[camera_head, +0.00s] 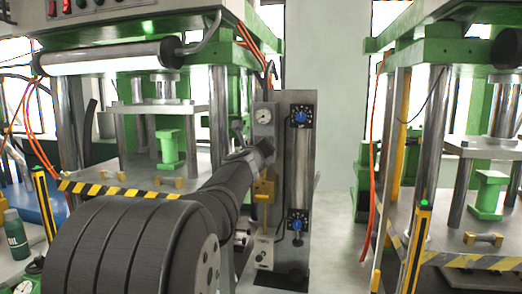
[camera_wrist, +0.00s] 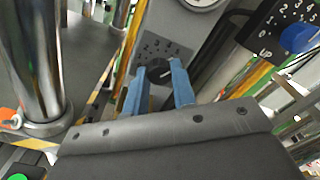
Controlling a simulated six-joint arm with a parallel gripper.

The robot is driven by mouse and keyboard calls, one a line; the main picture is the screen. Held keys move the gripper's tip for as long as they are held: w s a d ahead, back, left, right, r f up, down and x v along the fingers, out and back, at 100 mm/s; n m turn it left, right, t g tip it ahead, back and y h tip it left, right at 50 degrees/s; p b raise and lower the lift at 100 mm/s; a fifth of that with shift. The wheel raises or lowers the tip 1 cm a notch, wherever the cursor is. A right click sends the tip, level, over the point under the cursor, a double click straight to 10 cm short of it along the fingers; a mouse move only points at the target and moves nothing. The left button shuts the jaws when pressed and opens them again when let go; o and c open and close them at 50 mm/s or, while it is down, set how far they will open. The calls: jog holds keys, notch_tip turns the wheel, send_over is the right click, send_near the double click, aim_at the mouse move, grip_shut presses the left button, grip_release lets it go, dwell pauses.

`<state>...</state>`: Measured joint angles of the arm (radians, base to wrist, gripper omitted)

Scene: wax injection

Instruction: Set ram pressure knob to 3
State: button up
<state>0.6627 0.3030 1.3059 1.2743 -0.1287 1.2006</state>
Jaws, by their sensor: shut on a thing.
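In the wrist view, the ram pressure knob is a small black knob (camera_wrist: 158,74) on a grey panel with printed numbers around it. In the head view, my arm hides the knob and my fingers in front of the grey control panel (camera_head: 295,170).
A round gauge (camera_head: 264,115) sits on the panel above my wrist. Two blue knobs on black dials, an upper one (camera_head: 301,117) and a lower one (camera_head: 297,226), lie to the right. A yellow block (camera_head: 264,187) hangs just below my wrist. Green presses stand on both sides.

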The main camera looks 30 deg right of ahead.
jog(key=n, duration=1.2)
jog(key=shift+n, duration=0.4)
dwell(0.3)
jog(key=o, duration=1)
jog(key=shift+a, duration=0.1)
jog(key=v, duration=1.7)
jog(key=shift+r, duration=0.1)
